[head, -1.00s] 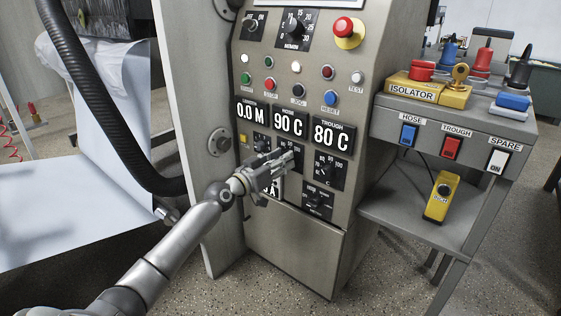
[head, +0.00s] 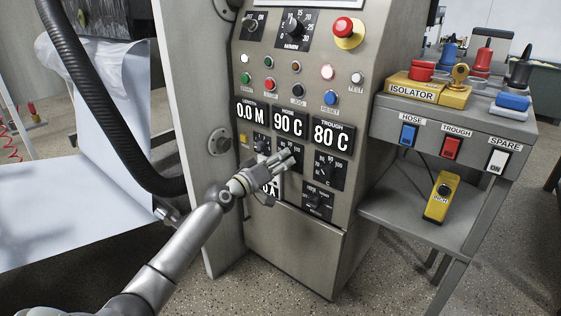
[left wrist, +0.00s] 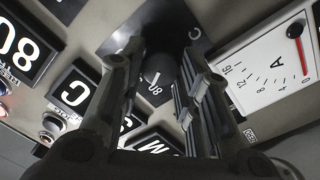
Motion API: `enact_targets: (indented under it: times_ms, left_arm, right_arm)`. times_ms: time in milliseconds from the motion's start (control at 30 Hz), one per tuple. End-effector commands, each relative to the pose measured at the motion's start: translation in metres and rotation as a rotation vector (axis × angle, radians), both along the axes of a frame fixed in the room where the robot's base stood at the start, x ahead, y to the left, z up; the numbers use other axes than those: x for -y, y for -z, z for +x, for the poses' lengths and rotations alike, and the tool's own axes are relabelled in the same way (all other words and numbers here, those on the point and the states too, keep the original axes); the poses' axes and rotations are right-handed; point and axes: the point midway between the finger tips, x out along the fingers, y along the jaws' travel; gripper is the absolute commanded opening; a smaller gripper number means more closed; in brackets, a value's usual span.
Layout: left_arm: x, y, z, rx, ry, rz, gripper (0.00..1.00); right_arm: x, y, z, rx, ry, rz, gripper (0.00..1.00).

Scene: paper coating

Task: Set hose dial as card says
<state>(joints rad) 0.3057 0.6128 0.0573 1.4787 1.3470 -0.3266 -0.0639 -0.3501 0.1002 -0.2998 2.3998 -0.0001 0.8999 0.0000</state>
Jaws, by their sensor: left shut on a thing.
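The hose dial (left wrist: 158,72) is a dark round knob with a white pointer line, on a black scale plate. My left gripper (head: 289,155) is at this dial, below the hose display, and covers most of it in the head view. In the left wrist view, the left gripper (left wrist: 162,68) has its two fingers on either side of the knob, shut on it. The hose display (head: 290,123) reads 90 C. The dial's full scale is hidden by the fingers. No card can be made out. My right gripper is not in view.
Another dial (head: 318,201) is lower down. An ammeter (left wrist: 275,68) is close to the fingers. A side shelf with switches (head: 450,147) stands to the right.

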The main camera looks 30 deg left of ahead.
Motion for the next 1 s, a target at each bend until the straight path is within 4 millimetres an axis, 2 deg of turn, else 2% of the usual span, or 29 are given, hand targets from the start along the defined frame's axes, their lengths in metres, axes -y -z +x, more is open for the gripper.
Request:
enact_targets:
  times_ms: [400, 933, 967, 1000]
  left_arm:
    - [-0.0008, 0.0000, -0.0001, -0.015, -0.002, -0.199, 0.07]
    - [-0.0013, 0.0002, -0.0001, -0.017, -0.002, -0.224, 0.07]
    - [-0.0013, 0.0002, -0.0001, -0.017, -0.002, -0.224, 0.32]
    - [-0.0013, 0.0003, -0.0001, -0.017, -0.002, -0.224, 0.37]
  right_arm:
    - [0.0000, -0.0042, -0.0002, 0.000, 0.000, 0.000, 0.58]
    - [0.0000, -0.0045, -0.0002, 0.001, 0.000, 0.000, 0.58]
    - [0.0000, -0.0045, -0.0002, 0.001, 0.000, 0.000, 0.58]
    - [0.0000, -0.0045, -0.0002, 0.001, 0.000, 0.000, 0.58]
